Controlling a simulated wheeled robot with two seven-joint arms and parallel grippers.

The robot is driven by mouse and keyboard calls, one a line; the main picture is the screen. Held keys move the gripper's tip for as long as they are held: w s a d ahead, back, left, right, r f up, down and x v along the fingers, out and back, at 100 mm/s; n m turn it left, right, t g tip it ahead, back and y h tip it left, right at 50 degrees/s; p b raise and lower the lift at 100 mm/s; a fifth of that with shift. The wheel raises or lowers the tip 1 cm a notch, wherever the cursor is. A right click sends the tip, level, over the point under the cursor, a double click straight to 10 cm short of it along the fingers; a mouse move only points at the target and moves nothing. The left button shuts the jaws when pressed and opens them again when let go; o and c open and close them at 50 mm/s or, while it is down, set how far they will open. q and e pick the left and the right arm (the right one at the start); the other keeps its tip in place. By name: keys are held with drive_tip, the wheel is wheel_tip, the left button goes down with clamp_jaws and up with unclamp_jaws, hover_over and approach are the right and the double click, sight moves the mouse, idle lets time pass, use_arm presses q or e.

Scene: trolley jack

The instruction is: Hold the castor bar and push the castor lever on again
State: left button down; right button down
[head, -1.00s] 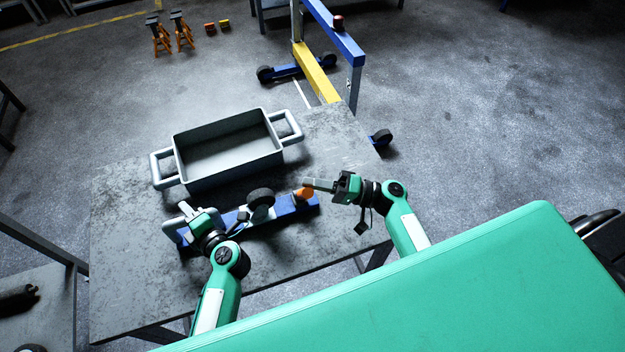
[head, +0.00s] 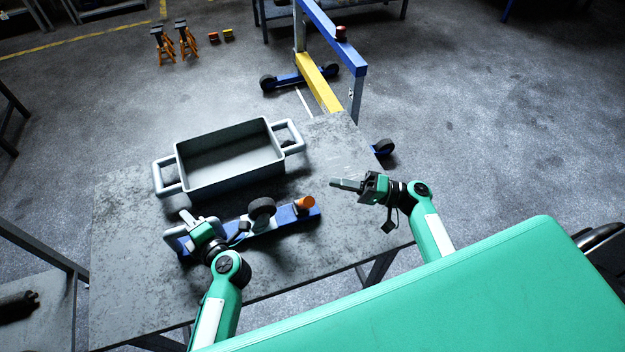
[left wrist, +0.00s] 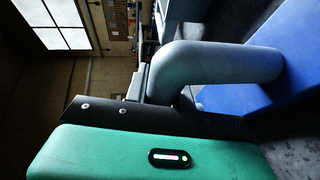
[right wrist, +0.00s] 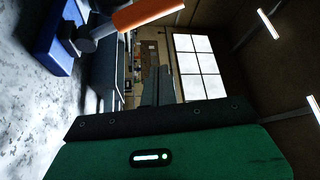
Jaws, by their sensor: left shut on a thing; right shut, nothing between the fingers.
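The castor bar (head: 283,218) is a blue bar lying on the metal table, with a dark castor wheel (head: 262,208) near its middle. The orange castor lever (head: 305,202) is at its right end; it also shows at the top of the right wrist view (right wrist: 146,13). A grey handle stands at the bar's left end, and the left wrist view shows this curved grey handle (left wrist: 225,62) at my fingers. My left gripper (head: 190,218) is shut on the handle. My right gripper (head: 334,183) is shut and empty, a little to the right of the lever and apart from it.
A grey open tray (head: 186,180) with two side handles stands behind the bar and looks empty. The table (head: 130,270) is clear at the front left. A blue and yellow hoist frame (head: 320,85) stands beyond the table. My green body covers the lower right.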

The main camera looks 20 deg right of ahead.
drive_tip(key=shift+v, duration=1.45)
drive_tip(key=shift+f, duration=0.2)
use_arm(q)
drive_tip(key=c, duration=1.1)
unclamp_jaws()
use_arm(e)
drive_tip(key=shift+w, duration=0.1)
